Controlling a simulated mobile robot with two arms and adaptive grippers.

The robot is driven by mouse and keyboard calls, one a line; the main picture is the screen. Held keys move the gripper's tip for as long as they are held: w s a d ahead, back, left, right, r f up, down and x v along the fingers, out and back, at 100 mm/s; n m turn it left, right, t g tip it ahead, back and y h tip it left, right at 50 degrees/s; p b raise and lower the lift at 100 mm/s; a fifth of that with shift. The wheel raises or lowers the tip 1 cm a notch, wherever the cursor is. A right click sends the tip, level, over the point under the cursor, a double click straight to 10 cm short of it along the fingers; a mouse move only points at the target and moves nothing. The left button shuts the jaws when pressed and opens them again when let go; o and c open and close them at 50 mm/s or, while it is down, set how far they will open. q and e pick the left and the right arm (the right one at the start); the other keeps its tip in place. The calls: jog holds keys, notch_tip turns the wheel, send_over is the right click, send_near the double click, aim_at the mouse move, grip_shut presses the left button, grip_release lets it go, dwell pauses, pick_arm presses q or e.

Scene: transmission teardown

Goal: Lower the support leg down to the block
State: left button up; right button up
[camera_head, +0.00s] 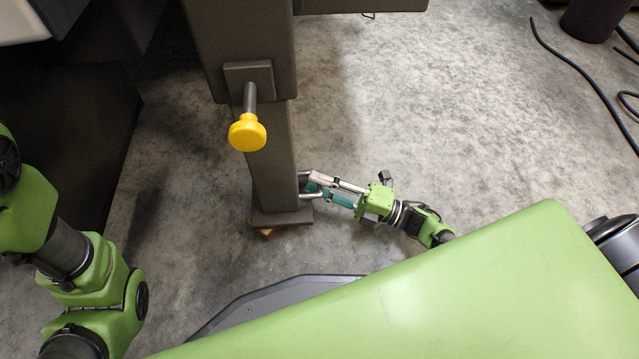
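The support leg (271,160) is a dark grey square column standing upright left of centre, coming out of a wider sleeve (235,40). A yellow knob (247,132) on a short grey pin sticks out of a plate on the sleeve. The leg ends in a flat foot plate (285,217). A small orange-brown corner of the block (267,233) shows under the foot plate; the rest is hidden, and I cannot tell whether they touch. My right gripper (304,188) is at the leg's lower right side, with something teal between its fingers. Its grip is unclear. My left gripper is out of view.
A large dark body (60,150) stands at the left. Black cables (580,70) and a dark round container (592,15) lie at the upper right.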

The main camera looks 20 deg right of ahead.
jog(key=v, duration=1.2)
jog(key=shift+f, duration=0.1)
